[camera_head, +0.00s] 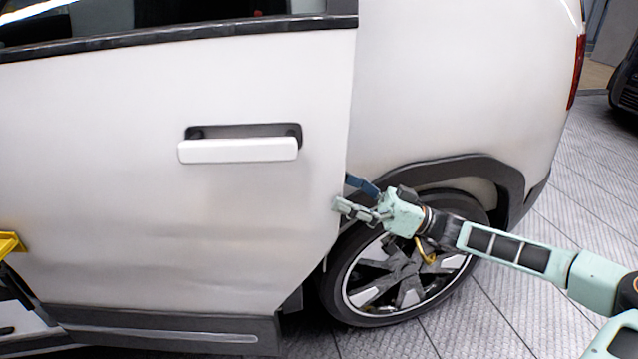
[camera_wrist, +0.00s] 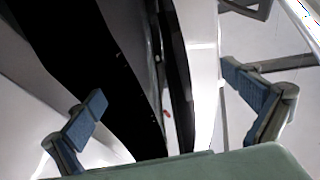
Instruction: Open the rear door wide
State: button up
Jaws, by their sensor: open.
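The white rear door (camera_head: 190,230) fills the left of the head view, with its pale handle (camera_head: 238,150) in a dark recess. Its rear edge stands slightly out from the car body. In the wrist view, the door edge (camera_wrist: 203,85) shows as a white strip with a dark seal beside a black gap. My gripper (camera_head: 349,194) is open at the lower rear edge of the door. One finger is on the outer side, and the blue other finger is partly hidden behind the edge. In the wrist view, my gripper (camera_wrist: 163,83) has its fingers apart on either side of the edge.
The rear wheel (camera_head: 405,275) and dark wheel arch (camera_head: 490,170) are just behind my gripper. A yellow object (camera_head: 10,244) stands at the far left. Another dark vehicle (camera_head: 625,85) is at the far right. The tiled floor (camera_head: 545,270) on the right is clear around my arm.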

aim_at(319, 181)
jog(key=shift+x, duration=1.8)
jog(key=shift+f, duration=0.1)
jog(key=c, duration=1.5)
